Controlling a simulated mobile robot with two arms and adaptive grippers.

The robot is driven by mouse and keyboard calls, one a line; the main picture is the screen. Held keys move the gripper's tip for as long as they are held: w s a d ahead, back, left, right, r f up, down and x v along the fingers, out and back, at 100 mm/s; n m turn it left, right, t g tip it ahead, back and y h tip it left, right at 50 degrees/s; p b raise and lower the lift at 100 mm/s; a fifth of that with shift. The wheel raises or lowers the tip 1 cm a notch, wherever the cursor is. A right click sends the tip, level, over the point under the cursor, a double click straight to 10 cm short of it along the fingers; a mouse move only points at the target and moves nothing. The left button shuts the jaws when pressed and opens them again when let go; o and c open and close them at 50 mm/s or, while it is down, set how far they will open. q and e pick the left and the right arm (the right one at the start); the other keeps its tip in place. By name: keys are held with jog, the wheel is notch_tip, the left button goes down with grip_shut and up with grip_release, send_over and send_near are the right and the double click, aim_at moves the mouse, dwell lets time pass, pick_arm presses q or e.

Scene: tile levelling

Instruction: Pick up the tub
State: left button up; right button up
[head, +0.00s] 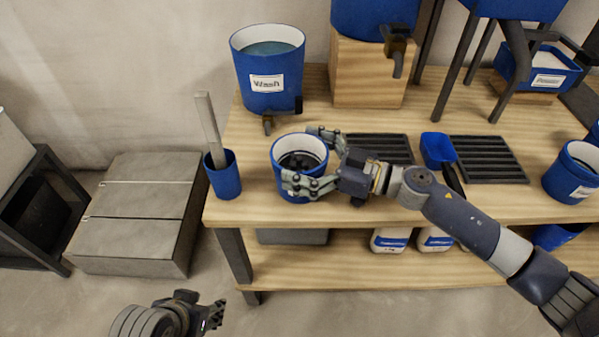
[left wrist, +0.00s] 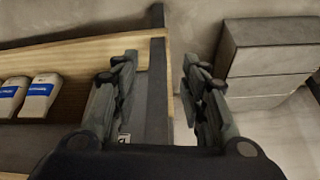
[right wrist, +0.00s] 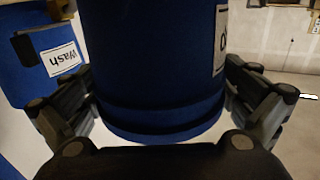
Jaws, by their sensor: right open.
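The tub (head: 290,150) is a round blue container with a white inside and dark contents, upright near the left end of the wooden bench. My right gripper (head: 322,160) is open, with one finger on the far side of the tub and one on the near side. In the right wrist view the tub (right wrist: 160,70) fills the space between the spread fingers (right wrist: 158,105); I cannot tell whether either finger touches it. My left gripper (head: 215,315) is low in front of the bench. In the left wrist view its fingers (left wrist: 160,95) are apart with nothing between them.
A blue bucket labelled Wash (head: 268,80) with a tap stands behind the tub. A blue cup (head: 224,178) holding a stick is at its left, near the bench edge. Black slatted racks (head: 487,160) and a blue scoop (head: 437,150) lie to the right. Grey boxes (head: 135,215) stand on the floor.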

jog(key=c, duration=1.7)
jog(key=shift+r, duration=0.15)
jog(key=shift+c, duration=1.3)
jog(key=shift+r, duration=0.15)
